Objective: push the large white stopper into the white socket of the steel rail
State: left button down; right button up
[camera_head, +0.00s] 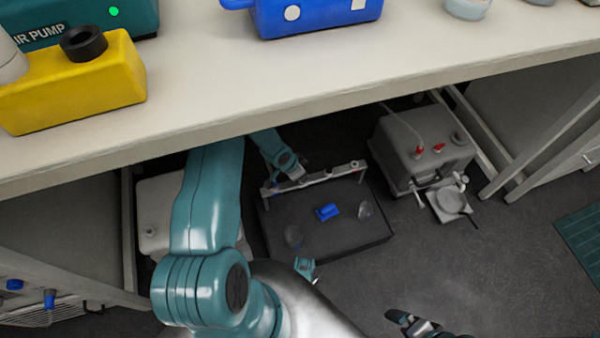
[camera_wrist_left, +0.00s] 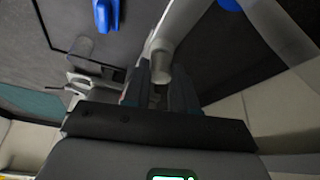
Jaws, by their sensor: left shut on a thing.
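My left gripper (camera_head: 296,174) reaches under the bench and is at the left part of the steel rail (camera_head: 337,173). In the left wrist view the gripper (camera_wrist_left: 160,88) is shut on a pale cylindrical piece, which looks like the large white stopper (camera_wrist_left: 161,70). The stopper's lower part is hidden between the fingers. The rail shows as a grey bar (camera_wrist_left: 190,20) running up from there. I cannot make out the white socket, or whether the stopper touches it. My right gripper (camera_head: 412,322) is dark and partly cut off at the bottom edge, apart from everything.
The rail stands over a dark platform (camera_head: 345,245) with a blue piece (camera_head: 327,211) and clear vessels (camera_head: 294,235). A grey tank (camera_head: 420,140) stands to the right, a white container (camera_head: 155,215) to the left. The bench edge (camera_head: 300,113) overhangs the arm. Floor is free at lower right.

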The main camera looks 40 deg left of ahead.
pick_arm(q)
jog(key=shift+f, duration=0.2)
jog(key=c, duration=0.8)
grip_release()
jog(key=p+v, duration=0.2)
jog(key=v, duration=0.5)
jog(key=shift+s+r+p, duration=0.15)
jog(key=shift+r+p, duration=0.1)
jog(key=shift+p, duration=0.05)
